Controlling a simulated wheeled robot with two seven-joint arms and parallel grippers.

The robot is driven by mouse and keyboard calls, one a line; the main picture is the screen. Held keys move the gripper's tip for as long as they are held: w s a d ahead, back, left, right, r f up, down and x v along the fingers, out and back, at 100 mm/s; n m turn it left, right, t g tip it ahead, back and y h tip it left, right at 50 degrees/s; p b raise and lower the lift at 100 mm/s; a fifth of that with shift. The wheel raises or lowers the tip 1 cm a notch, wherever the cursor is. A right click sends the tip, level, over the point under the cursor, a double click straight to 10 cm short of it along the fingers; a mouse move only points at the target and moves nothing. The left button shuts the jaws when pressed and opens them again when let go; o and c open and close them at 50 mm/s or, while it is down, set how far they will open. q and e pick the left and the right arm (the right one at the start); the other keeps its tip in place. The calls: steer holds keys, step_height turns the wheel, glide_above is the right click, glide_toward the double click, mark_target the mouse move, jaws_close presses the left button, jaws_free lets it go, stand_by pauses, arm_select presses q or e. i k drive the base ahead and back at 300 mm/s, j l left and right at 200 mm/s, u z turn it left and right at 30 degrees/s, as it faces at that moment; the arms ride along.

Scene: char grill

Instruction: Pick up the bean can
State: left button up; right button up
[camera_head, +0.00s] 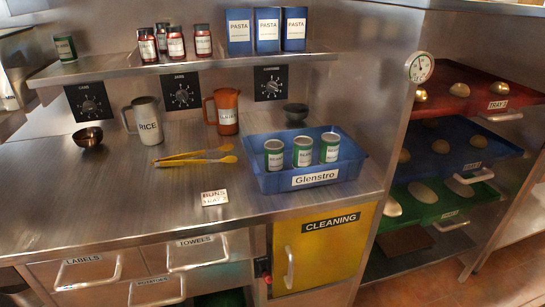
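Three green-and-white cans stand upright in a blue tub (262,180) labelled Glenstro on the right of the steel counter: a left can (274,155), a middle can (303,152) and a right can (330,148). Another green can (65,48) stands at the left end of the upper shelf. The can labels are too small to read surely, so I cannot tell which is the bean can. Neither of my grippers can be made out in this view.
A RICE jug (147,121), an orange jug (224,112), yellow tongs (196,157), a dark bowl (88,137) and a BUNS sign (214,197) stand on the counter. A shelf (190,64) overhangs its back. The front left counter is clear.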

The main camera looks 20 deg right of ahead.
mark_target(274, 148)
steer(key=u, duration=0.3)
steer(key=l+u, duration=0.85)
steer(key=l, duration=0.45)
steer(key=k+l+u, duration=0.1)
steer(key=l, duration=0.3)
steer(key=k+l+u, duration=0.1)
steer(key=l, duration=0.35)
steer(key=k+l, duration=0.15)
steer(key=l, duration=0.25)
steer(key=k+l+u, duration=0.1)
steer(key=l, duration=0.3)
steer(key=k+l, duration=0.1)
steer(key=l, duration=0.35)
steer(key=u, duration=0.05)
